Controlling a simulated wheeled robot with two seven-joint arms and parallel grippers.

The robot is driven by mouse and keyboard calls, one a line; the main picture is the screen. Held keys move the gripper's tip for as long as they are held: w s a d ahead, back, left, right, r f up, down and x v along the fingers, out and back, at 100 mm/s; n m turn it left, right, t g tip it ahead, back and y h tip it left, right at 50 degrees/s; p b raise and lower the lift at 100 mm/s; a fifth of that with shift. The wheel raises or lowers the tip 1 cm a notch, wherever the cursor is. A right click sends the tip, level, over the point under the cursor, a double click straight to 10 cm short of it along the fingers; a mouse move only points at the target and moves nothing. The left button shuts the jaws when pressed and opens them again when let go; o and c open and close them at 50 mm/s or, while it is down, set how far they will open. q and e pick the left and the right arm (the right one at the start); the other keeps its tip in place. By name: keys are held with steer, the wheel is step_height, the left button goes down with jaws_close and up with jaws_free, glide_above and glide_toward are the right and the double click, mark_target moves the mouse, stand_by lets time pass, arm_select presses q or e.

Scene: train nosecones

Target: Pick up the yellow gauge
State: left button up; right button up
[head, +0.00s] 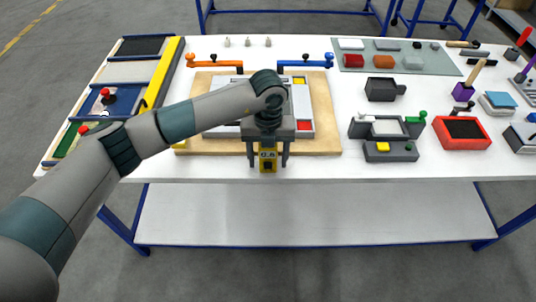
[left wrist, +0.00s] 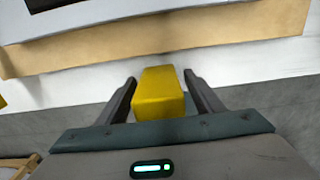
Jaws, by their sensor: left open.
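The yellow gauge (head: 268,160) is a small yellow block with a dark marking on its front face, near the table's front edge in the head view. My left gripper (head: 268,166) is over it, pointing down, with one finger on each side. In the left wrist view the yellow gauge (left wrist: 160,92) stands between the two open fingers of my left gripper (left wrist: 160,98), with narrow gaps at the sides. The gauge's lower part is hidden in the wrist view. My right gripper is not in view.
A wooden board (head: 325,120) with a grey frame lies just behind the gripper. A grey fixture (head: 390,152) and a red tray (head: 440,142) stand to the right. A yellow bar (head: 163,75) is at the left. The white table's front strip (head: 220,168) is mostly clear.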

mark_target(272, 149)
arm_select(q)
steer(key=c, duration=1.3)
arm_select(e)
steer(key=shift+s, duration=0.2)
arm_select(q)
steer(key=shift+r, duration=0.1)
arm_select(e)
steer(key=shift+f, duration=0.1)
